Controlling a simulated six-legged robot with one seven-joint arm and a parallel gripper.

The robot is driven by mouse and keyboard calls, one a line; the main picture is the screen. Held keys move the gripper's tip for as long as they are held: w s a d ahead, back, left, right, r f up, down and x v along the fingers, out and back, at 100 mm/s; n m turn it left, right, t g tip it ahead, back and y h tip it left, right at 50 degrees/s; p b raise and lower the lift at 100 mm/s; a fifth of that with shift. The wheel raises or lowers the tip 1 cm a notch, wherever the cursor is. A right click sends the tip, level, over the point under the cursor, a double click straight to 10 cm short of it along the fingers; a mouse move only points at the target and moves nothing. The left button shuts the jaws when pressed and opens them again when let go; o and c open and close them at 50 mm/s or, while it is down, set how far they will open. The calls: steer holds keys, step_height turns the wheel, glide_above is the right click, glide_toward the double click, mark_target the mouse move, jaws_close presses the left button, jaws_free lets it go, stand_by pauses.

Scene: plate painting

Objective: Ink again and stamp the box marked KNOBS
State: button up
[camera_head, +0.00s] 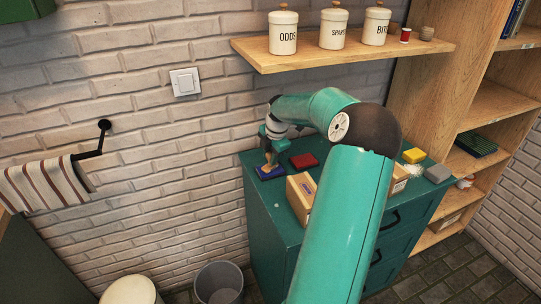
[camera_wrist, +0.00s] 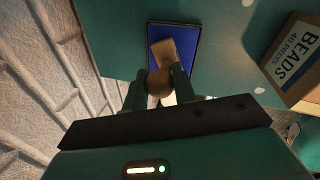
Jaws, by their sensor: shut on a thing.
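My gripper (camera_head: 268,146) is at the back left of the green cabinet top, pointing down. It is shut on a stamp with a round wooden knob (camera_wrist: 159,83) and a wooden block (camera_wrist: 163,52). The stamp is over the blue ink pad (camera_head: 272,174), which also shows in the wrist view (camera_wrist: 190,33). I cannot tell whether its face touches the pad. A box marked BEADS (camera_wrist: 291,63) stands to the right in the wrist view. No KNOBS label is readable; another cardboard box (camera_head: 400,180) is partly hidden behind my arm.
A red pad (camera_head: 304,160) lies right of the blue one. A cardboard box (camera_head: 300,198) stands at the cabinet's front left. A yellow block (camera_head: 414,155) and a grey block (camera_head: 438,174) lie at the right. A shelf with jars (camera_head: 345,52) hangs above.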

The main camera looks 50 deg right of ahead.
steer(key=shift+w+d+v, duration=0.1)
steer(key=shift+w+v, duration=0.15)
steer(key=shift+v, duration=0.9)
steer(key=shift+w+d+v, duration=0.1)
steer(key=shift+w+v, duration=0.15)
steer(key=shift+v, duration=0.85)
steer(key=shift+w+d+v, duration=0.1)
steer(key=shift+w+v, duration=0.15)
steer(key=shift+v, duration=0.9)
steer(key=shift+r, duration=0.2)
